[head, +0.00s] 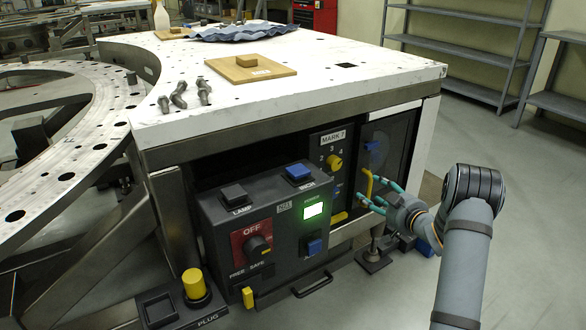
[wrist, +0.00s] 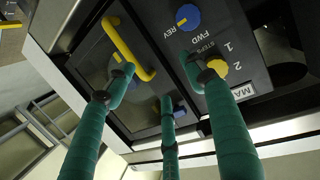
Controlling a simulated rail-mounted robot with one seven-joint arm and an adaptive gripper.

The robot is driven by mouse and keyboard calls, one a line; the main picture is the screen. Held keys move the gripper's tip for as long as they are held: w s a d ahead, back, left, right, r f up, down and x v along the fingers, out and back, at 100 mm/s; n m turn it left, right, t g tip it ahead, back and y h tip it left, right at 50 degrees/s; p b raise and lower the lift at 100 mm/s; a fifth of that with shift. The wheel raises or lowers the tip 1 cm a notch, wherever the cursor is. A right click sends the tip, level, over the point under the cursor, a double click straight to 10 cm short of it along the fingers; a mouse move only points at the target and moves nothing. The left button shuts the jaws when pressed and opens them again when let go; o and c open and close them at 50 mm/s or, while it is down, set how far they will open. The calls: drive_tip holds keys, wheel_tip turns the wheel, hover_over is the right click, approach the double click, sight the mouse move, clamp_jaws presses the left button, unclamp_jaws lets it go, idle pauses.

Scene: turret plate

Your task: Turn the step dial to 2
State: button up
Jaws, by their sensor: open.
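The yellow step dial (head: 335,162) sits on the dark MARK 7 panel under the table top, with digits around it. In the wrist view the dial (wrist: 214,70) shows beside the digits 1 and 2 and the word STEPS. Its pointer is too small to read. My gripper (head: 372,194) is open, its teal fingers spread in front of the door right of the panel. In the wrist view my gripper (wrist: 155,82) has its right finger overlapping part of the dial; I cannot tell whether they touch. Nothing is held.
A yellow door handle (wrist: 128,48) lies near the left finger. A blue FWD/REV dial (wrist: 187,17) is close to the step dial. A grey control box (head: 265,225) juts out left of the panel.

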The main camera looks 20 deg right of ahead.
sight(337, 164)
drive_tip(key=a+r+n+t+y, duration=0.2)
drive_tip(key=a+r+y, duration=0.2)
drive_tip(key=a+r, duration=0.2)
drive_tip(key=shift+m, duration=0.3)
drive_tip(key=b+x, duration=0.1)
drive_tip(key=x, duration=0.8)
drive_tip(key=shift+w+f+b, duration=0.15)
drive_tip(key=shift+w+b, duration=0.15)
drive_tip(key=shift+c, duration=0.6)
drive_tip(key=c, duration=1)
